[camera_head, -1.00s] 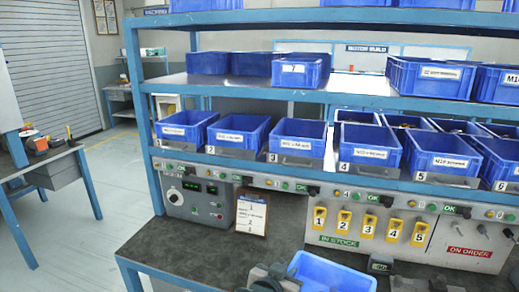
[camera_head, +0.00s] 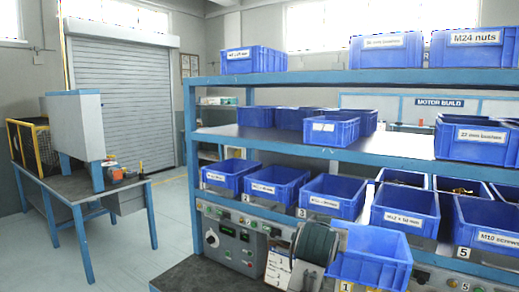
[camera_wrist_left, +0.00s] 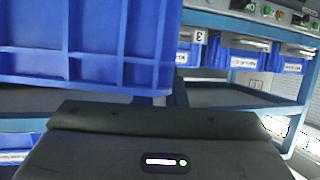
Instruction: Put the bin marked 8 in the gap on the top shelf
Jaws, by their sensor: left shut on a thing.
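A blue bin (camera_head: 372,258) is held up in front of the shelf at the lower middle of the head view. No number can be read on it. My left gripper (camera_head: 332,240) is shut on its left side. In the left wrist view the bin (camera_wrist_left: 85,45) fills the upper left, above the dark gripper body (camera_wrist_left: 150,130). The top shelf (camera_head: 330,78) carries a blue bin (camera_head: 253,60) at its left end and a bin (camera_head: 386,52) right of centre. A wide bare gap lies between them. The held bin is well below this gap. My right gripper is not in view.
The middle shelf holds several bins, among them one standing forward (camera_head: 331,131). The lower row of numbered bins (camera_head: 333,197) is just behind the held bin. A side table (camera_head: 75,190) stands at the left, with open floor (camera_head: 172,225) between.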

